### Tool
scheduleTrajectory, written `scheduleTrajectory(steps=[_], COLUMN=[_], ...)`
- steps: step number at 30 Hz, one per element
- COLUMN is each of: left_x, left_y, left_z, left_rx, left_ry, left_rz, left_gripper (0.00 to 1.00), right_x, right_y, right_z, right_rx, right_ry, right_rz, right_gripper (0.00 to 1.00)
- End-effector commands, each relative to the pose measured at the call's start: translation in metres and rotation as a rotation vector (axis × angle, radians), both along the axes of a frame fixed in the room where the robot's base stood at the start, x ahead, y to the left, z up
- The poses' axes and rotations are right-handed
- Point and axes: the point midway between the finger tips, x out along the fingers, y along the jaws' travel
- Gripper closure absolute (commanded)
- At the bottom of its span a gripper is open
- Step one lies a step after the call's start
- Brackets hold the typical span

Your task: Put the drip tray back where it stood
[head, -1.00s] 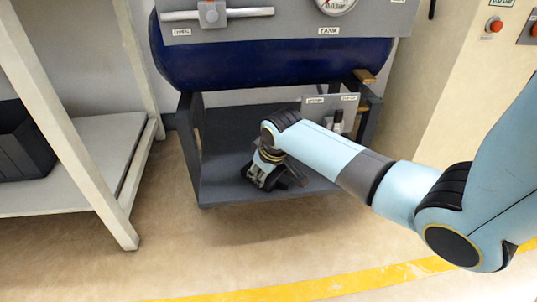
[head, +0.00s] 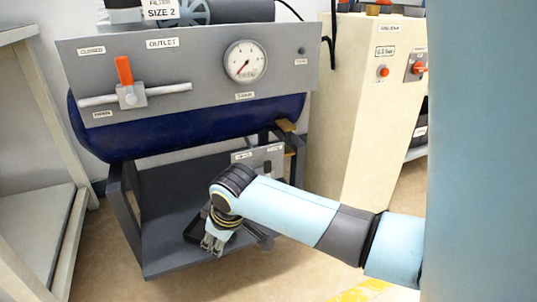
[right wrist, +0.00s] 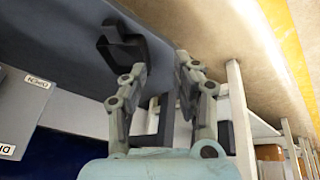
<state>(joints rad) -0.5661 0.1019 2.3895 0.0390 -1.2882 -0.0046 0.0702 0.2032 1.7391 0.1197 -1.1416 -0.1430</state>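The drip tray looks like a small dark, shallow piece with a raised rim (head: 193,231). It is on the grey lower shelf (head: 165,262) under the blue tank, partly hidden by my right gripper. My right gripper (head: 212,246) points down at the tray, close beside or over its edge. In the right wrist view a dark rimmed piece, likely the tray (right wrist: 110,38), shows just past the left fingertip. The fingers of my right gripper (right wrist: 162,72) stand apart with a gap between them and nothing clearly held. My left gripper is out of view.
The blue tank (head: 180,125) hangs low over the shelf. Its grey panel (head: 200,75) carries an orange-handled valve (head: 125,72) and a gauge (head: 245,60). A small labelled plate (head: 262,158) stands at the shelf's back. A pale rack (head: 60,240) is at left, a beige cabinet (head: 360,120) at right.

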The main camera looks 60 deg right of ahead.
Motion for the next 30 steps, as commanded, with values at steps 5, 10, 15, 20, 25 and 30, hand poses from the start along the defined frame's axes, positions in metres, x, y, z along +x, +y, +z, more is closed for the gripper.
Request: scheduleTrajectory(steps=[5,10,15,20,25,30], left_x=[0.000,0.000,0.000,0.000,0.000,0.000], left_y=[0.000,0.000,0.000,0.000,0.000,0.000], left_z=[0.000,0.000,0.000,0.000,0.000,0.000], left_rx=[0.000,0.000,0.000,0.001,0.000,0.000], left_ry=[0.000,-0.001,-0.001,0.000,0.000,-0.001], left_rz=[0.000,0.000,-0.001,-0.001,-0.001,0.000], left_gripper=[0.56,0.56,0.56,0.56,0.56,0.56], right_x=[-0.124,-0.199,-0.222,-0.223,-0.222,-0.222], right_y=[0.040,0.058,0.062,0.062,0.062,0.062], right_z=[0.023,0.063,0.081,0.081,0.081,0.081], right_rx=[0.050,0.079,0.087,0.087,0.087,0.087], right_ry=[0.071,0.115,0.128,0.128,0.128,0.127], right_rz=[-0.032,-0.080,-0.102,-0.102,-0.102,-0.100], right_gripper=[0.71,0.71,0.71,0.71,0.71,0.71])
